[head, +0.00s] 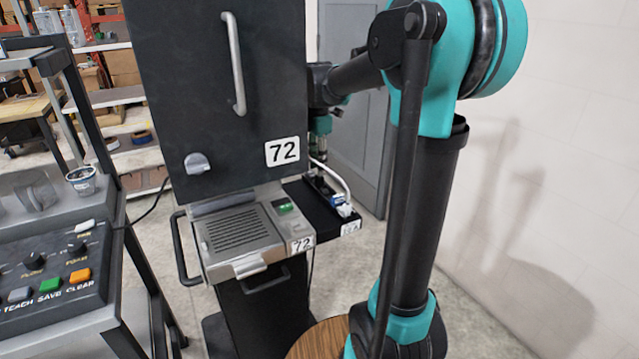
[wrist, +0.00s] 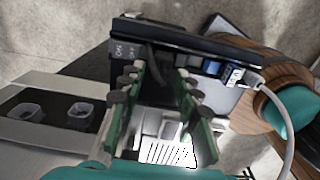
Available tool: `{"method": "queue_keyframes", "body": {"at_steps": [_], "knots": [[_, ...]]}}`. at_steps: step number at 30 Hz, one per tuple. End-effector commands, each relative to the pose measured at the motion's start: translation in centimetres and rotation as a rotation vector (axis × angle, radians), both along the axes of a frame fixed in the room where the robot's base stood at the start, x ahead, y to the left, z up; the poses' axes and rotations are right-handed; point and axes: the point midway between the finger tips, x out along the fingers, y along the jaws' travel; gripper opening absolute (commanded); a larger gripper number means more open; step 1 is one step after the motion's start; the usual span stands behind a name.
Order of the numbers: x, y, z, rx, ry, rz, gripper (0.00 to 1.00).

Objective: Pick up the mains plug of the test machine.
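A small white plug-like block (head: 345,211) with a white cable sits at the front end of the black side shelf (head: 322,213), right of the machine marked 72 (head: 225,90). In the wrist view the white block (wrist: 234,76) lies right of my fingers, beside a blue part (wrist: 212,66), its cable curving right. I cannot tell for certain that it is the mains plug. My gripper (wrist: 156,75) is open, its green-sided fingers apart. A dark curved form shows between the fingertips, too dark to identify. In the head view my gripper (head: 319,150) hangs over the shelf's rear part.
The machine's ridged tray (head: 238,229) stands left of the shelf. A control panel (head: 55,260) with buttons is at the left on a cart. A round wooden top (head: 322,338) is at the bottom. A white wall bounds the right.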

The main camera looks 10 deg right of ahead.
Motion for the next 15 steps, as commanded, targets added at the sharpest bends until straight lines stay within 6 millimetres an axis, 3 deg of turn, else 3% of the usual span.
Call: {"method": "queue_keyframes", "body": {"at_steps": [9, 15], "knots": [[-0.1, -0.6, -4.1, 0.0, 0.0, 0.0, 0.33], [-0.1, -0.6, -4.7, 0.0, 0.0, 0.0, 0.33]]}}
